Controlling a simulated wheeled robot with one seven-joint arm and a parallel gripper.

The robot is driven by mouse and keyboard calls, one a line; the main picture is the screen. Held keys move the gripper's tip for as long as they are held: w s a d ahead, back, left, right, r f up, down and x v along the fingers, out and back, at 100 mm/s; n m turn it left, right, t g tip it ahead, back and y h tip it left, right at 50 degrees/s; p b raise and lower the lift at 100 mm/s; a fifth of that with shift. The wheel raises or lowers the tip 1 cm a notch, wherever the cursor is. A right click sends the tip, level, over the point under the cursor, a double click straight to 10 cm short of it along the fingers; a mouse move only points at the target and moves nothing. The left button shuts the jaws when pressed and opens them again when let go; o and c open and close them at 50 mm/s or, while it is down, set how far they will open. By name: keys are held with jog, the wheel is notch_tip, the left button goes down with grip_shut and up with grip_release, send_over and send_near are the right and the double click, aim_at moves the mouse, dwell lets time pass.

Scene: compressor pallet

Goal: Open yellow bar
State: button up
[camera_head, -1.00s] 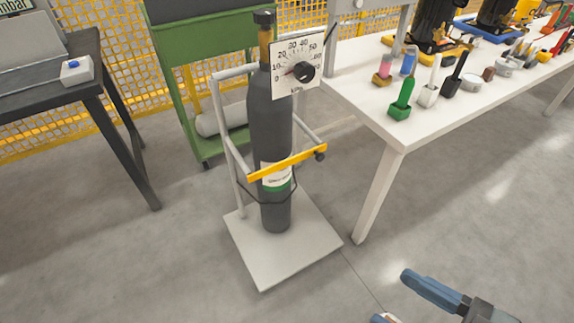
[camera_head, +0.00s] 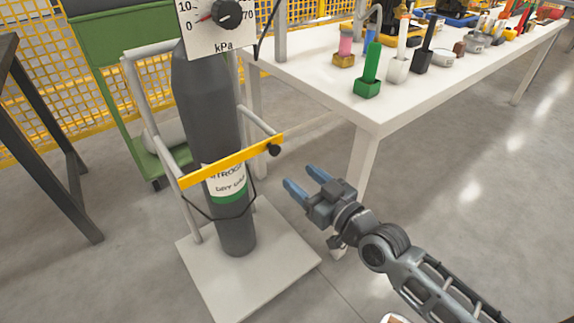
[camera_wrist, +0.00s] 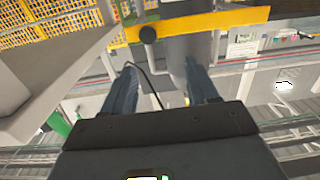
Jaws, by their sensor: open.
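The yellow bar (camera_head: 232,162) crosses the front of a dark grey gas cylinder (camera_head: 208,110) on a white trolley. A dark round knob (camera_head: 274,150) sits at the bar's right end. My gripper (camera_head: 302,186) is open and empty, to the right of the knob and slightly below it, apart from the bar. In the wrist view the yellow bar (camera_wrist: 200,22) spans the top, with the knob (camera_wrist: 148,34) near its left part. My two blue fingers (camera_wrist: 163,85) are spread below the bar there.
The trolley's white base plate (camera_head: 250,280) lies on the floor. A white table (camera_head: 375,105) with several small tools and holders stands behind my gripper on the right. A pressure gauge (camera_head: 218,30) is above the cylinder. The floor at right is open.

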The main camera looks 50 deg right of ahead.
aim_at(277, 151)
jog(key=shift+m, duration=0.3)
jog(key=shift+s+d+f+b+x, duration=0.15)
jog(key=shift+d+b+x, duration=0.2)
jog(key=shift+x, duration=1.5)
jog(key=shift+d+f+b+x, duration=0.1)
jog(key=shift+d+b+x, duration=0.2)
jog(key=shift+x, duration=1.5)
jog(key=shift+s+d+f+b+x, duration=0.15)
jog(key=shift+d+b+x, duration=0.2)
jog(key=shift+x, duration=1.5)
grip_shut()
